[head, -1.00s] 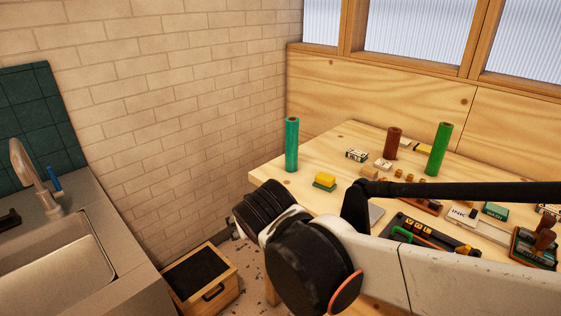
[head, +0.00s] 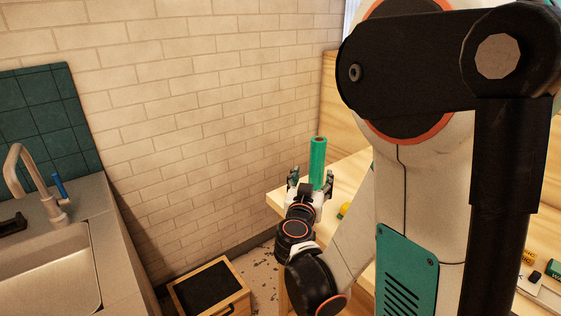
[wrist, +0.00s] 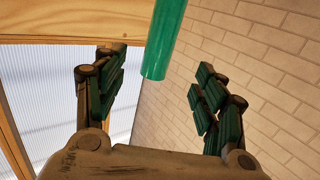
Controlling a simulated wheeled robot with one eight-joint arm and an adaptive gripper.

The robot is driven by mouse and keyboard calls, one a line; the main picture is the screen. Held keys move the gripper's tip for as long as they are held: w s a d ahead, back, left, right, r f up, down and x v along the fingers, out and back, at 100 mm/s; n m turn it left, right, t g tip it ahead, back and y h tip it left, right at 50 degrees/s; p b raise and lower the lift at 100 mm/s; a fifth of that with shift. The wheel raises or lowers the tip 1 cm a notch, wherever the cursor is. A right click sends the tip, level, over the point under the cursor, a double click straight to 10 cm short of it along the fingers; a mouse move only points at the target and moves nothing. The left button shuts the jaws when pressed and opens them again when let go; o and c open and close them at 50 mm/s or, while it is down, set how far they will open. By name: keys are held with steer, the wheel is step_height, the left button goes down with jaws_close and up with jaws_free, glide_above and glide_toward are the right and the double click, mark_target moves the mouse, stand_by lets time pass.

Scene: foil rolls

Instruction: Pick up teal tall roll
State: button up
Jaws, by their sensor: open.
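The teal tall roll (head: 318,162) stands upright near the left end of the wooden table in the head view. My gripper (head: 310,180) is open and right by the roll, with one finger on each side of it in the picture. The roll's base is hidden behind my gripper. In the wrist view, the teal roll (wrist: 163,40) comes in from the top edge, and its end shows between the spread fingers of my gripper (wrist: 155,75). Neither finger visibly touches it. I cannot tell how deep between the fingers it is.
The wooden table (head: 345,175) is mostly hidden behind my arm. A small yellow block (head: 344,210) lies just right of my gripper. A brick wall (head: 215,120) rises behind and left. A sink (head: 45,275) and a wooden box (head: 210,287) are at left.

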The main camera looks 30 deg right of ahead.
mark_target(317, 158)
steer(key=shift+t, duration=0.3)
steer(key=p+x, duration=0.3)
steer(key=x, duration=0.6)
steer(key=shift+p, duration=0.35)
steer(key=shift+r+b+x, duration=0.1)
steer(key=shift+b+x, duration=0.3)
steer(key=shift+x, duration=0.9)
steer(key=shift+r+b+x, duration=0.15)
steer(key=shift+b+x, duration=0.2)
steer(key=shift+x, duration=0.9)
steer(key=shift+d, duration=0.1)
steer(key=shift+c, duration=0.4)
jaws_close()
